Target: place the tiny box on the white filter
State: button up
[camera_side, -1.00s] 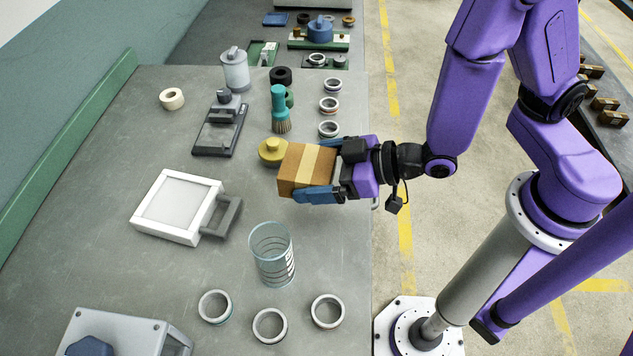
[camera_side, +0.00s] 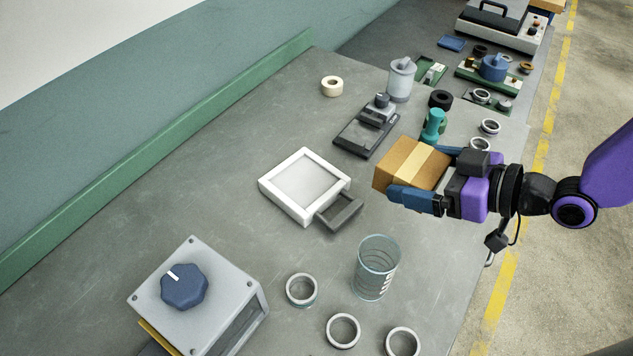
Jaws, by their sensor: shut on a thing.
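The tiny box (camera_side: 408,166) is a brown cardboard cube with a pale tape strip. My gripper (camera_side: 425,178) is shut on it, with one blue finger along its near side and the other mostly hidden behind it. The box is held above the table, to the right of the white filter. The white filter (camera_side: 270,188) is a square white frame with a greyish inner panel and a dark grey handle (camera_side: 340,212) at its lower right. It lies flat on the table and nothing rests on it.
A glass beaker (camera_side: 376,268) stands below the box in the picture. Several rings, one of them here (camera_side: 301,289), lie near it. A grey unit with a blue knob (camera_side: 184,287) is at lower left. A dark stand (camera_side: 368,132) lies behind the filter. The table left of the filter is clear.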

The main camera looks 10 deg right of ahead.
aim_at(388, 157)
jog(key=a+r, duration=0.1)
jog(key=w+a+r, duration=0.1)
jog(key=shift+a+r+n, duration=0.3)
jog(key=shift+a+r, duration=0.05)
jog(key=shift+a, duration=0.05)
jog(key=shift+w+a, duration=0.1)
jog(key=shift+a, duration=0.1)
jog(key=f+x, duration=0.1)
jog(key=x, duration=0.8)
jog(key=s+f+x, duration=0.1)
jog(key=x, duration=0.4)
jog(key=shift+w+d+f, duration=0.1)
jog(key=shift+w+f, duration=0.15)
jog(key=shift+f, duration=0.25)
jog(key=shift+w+a+f, duration=0.35)
jog(key=shift+a+f, duration=0.05)
jog(key=shift+f, duration=0.2)
jog(key=shift+a+f, duration=0.1)
jog(key=shift+f, duration=1.5)
jog(key=shift+f, duration=0.1)
jog(key=o, duration=0.8)
jog(key=shift+f, duration=0.1)
